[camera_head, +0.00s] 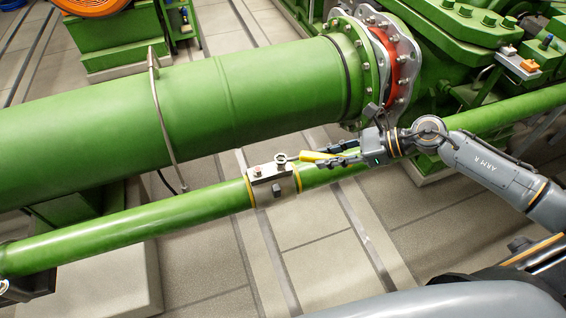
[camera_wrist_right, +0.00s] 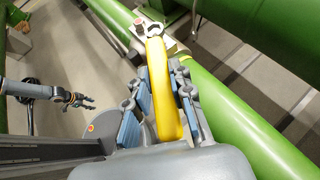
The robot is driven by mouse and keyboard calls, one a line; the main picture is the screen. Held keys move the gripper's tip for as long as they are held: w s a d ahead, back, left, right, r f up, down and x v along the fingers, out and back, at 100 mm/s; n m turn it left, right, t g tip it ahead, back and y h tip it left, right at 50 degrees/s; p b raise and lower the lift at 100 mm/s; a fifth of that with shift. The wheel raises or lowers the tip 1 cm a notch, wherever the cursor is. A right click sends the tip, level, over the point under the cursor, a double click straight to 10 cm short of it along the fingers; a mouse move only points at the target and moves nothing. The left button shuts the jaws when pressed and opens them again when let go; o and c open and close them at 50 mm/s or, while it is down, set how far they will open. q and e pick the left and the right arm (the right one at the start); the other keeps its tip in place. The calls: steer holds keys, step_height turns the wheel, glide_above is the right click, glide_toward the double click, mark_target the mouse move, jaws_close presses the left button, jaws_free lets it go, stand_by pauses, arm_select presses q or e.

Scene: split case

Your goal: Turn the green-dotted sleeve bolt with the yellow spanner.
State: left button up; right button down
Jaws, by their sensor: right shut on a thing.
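The yellow spanner (camera_head: 318,156) is held in my right gripper (camera_head: 338,156), whose fingers are shut on its handle. In the right wrist view the spanner (camera_wrist_right: 161,85) points away from my right gripper (camera_wrist_right: 160,105). Its grey head is at a bolt on the metal sleeve (camera_head: 285,184) around the thin green pipe; I cannot tell how fully it is seated. A second bolt with a reddish top (camera_head: 257,169) stands beside it. The bolt's green dot is not discernible. My left gripper (camera_wrist_right: 76,99) shows small in the right wrist view, its fingers apart and empty.
A thick green pipe (camera_head: 230,105) runs behind the thin green pipe (camera_head: 130,228). A bolted flange with a red ring (camera_head: 384,55) is close behind my right gripper. Tiled floor with metal rails (camera_head: 365,235) lies in front.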

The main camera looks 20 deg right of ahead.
steer(key=shift+r, duration=0.15)
steer(key=shift+r+p, duration=1.4)
steer(key=shift+r, duration=1)
